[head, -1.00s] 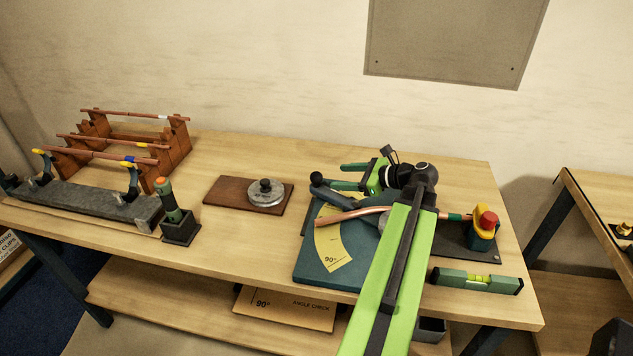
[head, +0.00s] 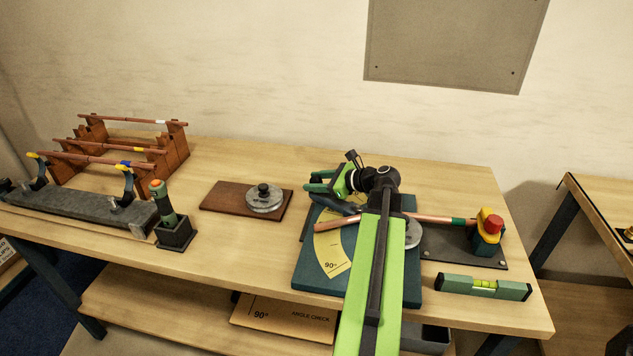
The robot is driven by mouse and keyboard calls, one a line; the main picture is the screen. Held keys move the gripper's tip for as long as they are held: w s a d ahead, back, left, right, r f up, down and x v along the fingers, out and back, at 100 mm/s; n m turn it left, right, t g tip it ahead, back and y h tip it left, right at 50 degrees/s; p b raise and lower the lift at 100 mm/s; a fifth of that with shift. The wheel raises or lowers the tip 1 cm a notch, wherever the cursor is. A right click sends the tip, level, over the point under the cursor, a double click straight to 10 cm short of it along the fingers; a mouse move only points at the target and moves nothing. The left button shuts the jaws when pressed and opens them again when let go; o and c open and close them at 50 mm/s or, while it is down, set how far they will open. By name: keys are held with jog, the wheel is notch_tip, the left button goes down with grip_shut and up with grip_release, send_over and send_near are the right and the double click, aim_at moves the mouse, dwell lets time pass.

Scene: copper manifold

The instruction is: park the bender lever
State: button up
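The bender has a teal base plate (head: 310,272) with a yellow 90° scale (head: 331,250) near the right of the bench. Its dark blue-grey lever (head: 338,205) points to the back left, partly covered by my gripper and arm. A copper pipe (head: 440,219) runs across the bender, its middle hidden behind my arm. My gripper (head: 314,181) is at the lever's outer end, with its green fingers spread and a gap between them. I cannot tell whether they touch the lever.
A yellow clamp with a red knob (head: 493,223) stands right of the bender, and a green level (head: 483,287) lies in front of it. A brown board (head: 222,196) bears a round metal disc (head: 264,198). Pipe racks (head: 170,160) and a dark holder (head: 174,234) are farther left.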

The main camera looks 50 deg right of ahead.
grip_shut()
jog(key=d+m+h, duration=0.1)
jog(key=d, duration=0.3)
jog(key=d+m+h, duration=0.2)
jog(key=d, duration=0.1)
jog(key=s+d+m+h, duration=0.1)
jog(key=d+h, duration=0.1)
jog(key=d, duration=0.2)
jog(key=shift+d+m, duration=0.3)
jog(key=shift+s+d+h, duration=0.15)
jog(key=shift+d+h, duration=0.25)
jog(key=shift+d, duration=0.05)
jog(key=o, duration=0.5)
grip_release()
jog(key=shift+d, duration=0.1)
